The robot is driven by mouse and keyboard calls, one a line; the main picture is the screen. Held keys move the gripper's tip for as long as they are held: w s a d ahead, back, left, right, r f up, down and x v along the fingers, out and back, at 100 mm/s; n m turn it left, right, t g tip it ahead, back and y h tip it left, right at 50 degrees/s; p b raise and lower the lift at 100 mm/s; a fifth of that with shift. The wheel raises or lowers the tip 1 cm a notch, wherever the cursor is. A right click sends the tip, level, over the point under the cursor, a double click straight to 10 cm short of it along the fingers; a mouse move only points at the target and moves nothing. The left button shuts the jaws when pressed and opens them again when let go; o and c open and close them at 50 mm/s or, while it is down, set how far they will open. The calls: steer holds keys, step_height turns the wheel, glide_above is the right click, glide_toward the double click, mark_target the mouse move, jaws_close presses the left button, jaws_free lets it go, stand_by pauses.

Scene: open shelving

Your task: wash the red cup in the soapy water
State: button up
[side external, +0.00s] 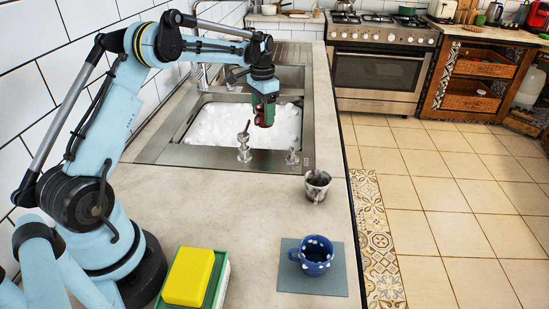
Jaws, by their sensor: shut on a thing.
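The red cup (264,118) shows as a small dark red shape at the tips of my gripper (265,105). My gripper is shut on it and points down over the right part of the sink. The soapy water (215,124) is white foam filling the sink basin. The cup appears against the foam near its right side. I cannot tell whether it touches the foam, and much of the cup is hidden by the gripper.
On the counter are a grey-white cup (317,187), a blue spotted cup (316,255) on a grey-blue mat (290,283), and a yellow sponge (189,275) on a green block. The middle counter is clear.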

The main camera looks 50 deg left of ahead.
step_height(320, 180, down, 12)
steer(key=shift+r, duration=0.15)
stand_by(0.7)
steer(key=shift+a, duration=0.1)
stand_by(0.5)
steer(key=shift+s+a, duration=0.2)
steer(key=shift+a, duration=0.3)
steer(key=shift+s+a, duration=0.2)
steer(key=shift+a, duration=0.3)
steer(key=shift+d, duration=0.1)
steer(key=shift+w+d, duration=0.2)
steer(key=shift+d, duration=0.3)
steer(key=shift+w+d, duration=0.15)
steer(key=shift+d, duration=0.35)
steer(key=shift+a, duration=0.1)
steer(key=shift+s+a, duration=0.2)
steer(key=shift+a, duration=0.3)
steer(key=shift+s+a, duration=0.15)
steer(key=shift+a, duration=0.35)
steer(key=shift+w+d, duration=0.1)
steer(key=shift+d, duration=0.15)
